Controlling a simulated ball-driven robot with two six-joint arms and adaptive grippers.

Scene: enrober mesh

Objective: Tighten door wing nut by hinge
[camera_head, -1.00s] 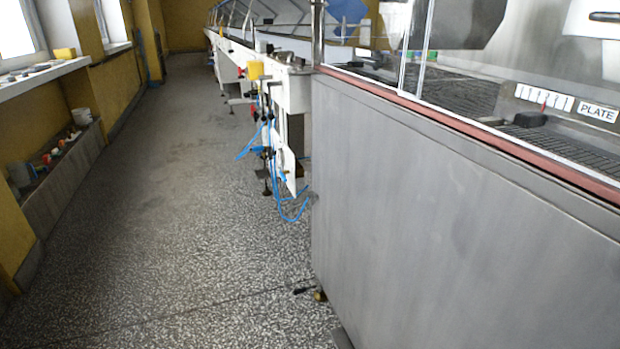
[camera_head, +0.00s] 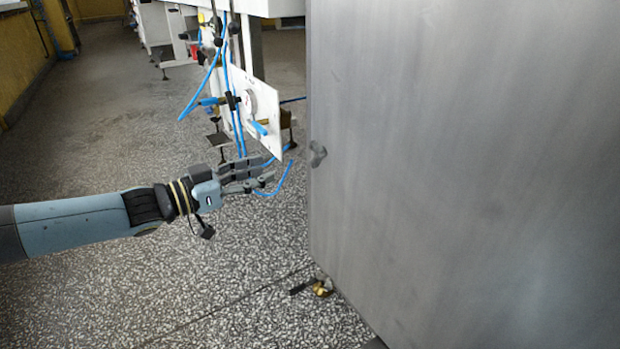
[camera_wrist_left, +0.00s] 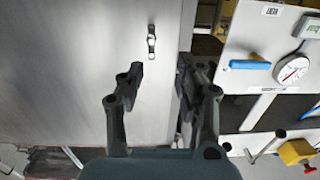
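A small grey wing nut (camera_head: 317,153) sits near the left edge of the large grey metal door panel (camera_head: 460,150). In the left wrist view the wing nut (camera_wrist_left: 151,39) stands out from the panel, its wings running roughly up and down. My left gripper (camera_head: 268,171) is to the left of the wing nut and a little below it in the head view, apart from it. In the left wrist view my left gripper (camera_wrist_left: 162,72) has its two fingers spread with nothing between them. No hinge can be made out. My right gripper does not show.
A white panel (camera_head: 262,115) with a gauge and blue-handled valve stands behind my left gripper; blue hoses (camera_head: 284,180) hang close by. A brass fitting with a black handle (camera_head: 320,288) is low at the panel's foot.

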